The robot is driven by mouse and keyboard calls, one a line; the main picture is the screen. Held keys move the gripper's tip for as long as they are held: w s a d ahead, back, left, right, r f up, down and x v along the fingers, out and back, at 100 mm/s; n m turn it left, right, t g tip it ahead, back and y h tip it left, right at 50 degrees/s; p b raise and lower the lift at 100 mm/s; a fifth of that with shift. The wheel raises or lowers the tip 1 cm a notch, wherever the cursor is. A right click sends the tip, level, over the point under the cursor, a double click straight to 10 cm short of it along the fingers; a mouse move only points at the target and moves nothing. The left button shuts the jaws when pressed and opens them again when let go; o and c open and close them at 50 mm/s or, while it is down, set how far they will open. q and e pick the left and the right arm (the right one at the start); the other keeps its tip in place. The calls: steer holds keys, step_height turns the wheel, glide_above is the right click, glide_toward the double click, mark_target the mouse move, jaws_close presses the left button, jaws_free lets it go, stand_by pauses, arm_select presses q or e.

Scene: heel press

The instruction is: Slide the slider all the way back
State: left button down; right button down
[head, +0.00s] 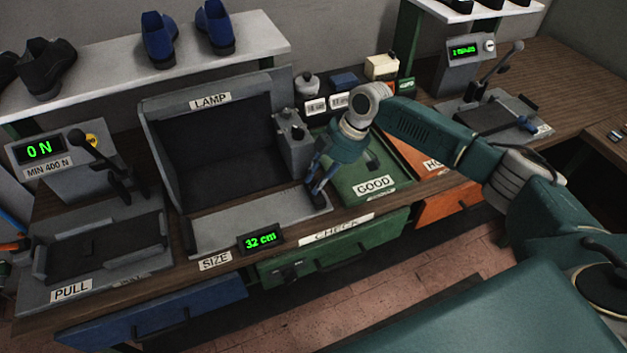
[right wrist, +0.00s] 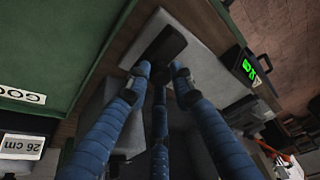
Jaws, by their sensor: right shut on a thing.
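The slider is a small dark block (head: 318,198) at the right front end of the grey measuring plate (head: 235,231), which lies in front of the lamp box (head: 215,140). My right gripper (head: 316,182) reaches down from the right and is shut on the slider. In the right wrist view, the blue fingers (right wrist: 160,74) close around the dark slider block (right wrist: 165,44), partly hiding it. The size display (head: 261,238) reads 32 cm; it also shows in the right wrist view (right wrist: 249,66). My left gripper is not in view.
A green GOOD tray (head: 365,188) lies just right of the plate, with an orange tray (head: 425,150) beyond it. At the left stands the PULL station (head: 95,245) with a lever and a 0 N display. Drawers line the table's front. Shoes stand on the back shelf.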

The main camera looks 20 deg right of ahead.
steer(key=c, duration=1.5)
jaws_free()
steer(key=shift+w+d+r, duration=0.15)
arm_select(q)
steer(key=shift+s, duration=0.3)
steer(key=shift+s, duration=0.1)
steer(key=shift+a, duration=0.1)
arm_select(e)
steer(key=v, duration=1.2)
